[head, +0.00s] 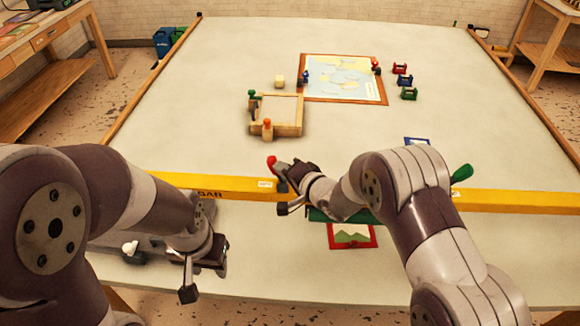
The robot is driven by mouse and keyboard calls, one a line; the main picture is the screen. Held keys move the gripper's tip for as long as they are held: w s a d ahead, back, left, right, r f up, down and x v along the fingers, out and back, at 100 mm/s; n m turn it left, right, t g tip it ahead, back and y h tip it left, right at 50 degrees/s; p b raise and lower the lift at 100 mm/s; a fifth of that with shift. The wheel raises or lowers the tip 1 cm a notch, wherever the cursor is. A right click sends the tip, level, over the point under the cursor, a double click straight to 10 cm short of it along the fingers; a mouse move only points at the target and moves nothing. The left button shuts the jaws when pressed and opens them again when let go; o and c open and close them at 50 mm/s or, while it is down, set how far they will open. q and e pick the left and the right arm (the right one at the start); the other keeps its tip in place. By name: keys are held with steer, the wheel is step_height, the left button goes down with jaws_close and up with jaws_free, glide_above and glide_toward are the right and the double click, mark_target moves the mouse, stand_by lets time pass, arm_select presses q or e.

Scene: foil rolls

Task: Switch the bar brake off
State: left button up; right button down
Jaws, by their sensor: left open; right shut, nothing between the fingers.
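A yellow bar (515,201) spans the table from left to right, with partly hidden "BAR" lettering on its left part. A lever with a red knob (271,160) stands up at the bar, left of centre. My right gripper (284,190) is shut and empty, right beside this lever; I cannot tell whether they touch. A green knob (462,173) sticks up at the bar further right, partly behind my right arm. I cannot tell from labels which knob is the brake. My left gripper (204,280) is open and empty, low over the near left of the table.
A wooden frame (289,130) with green and orange knobs stands beyond the bar, near a small wooden block (279,82). A framed map (345,76) lies further back, with several small coloured holders to its right. A red-framed picture (352,236) lies in front of the bar.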

steer(key=shift+a, duration=0.45)
stand_by(0.4)
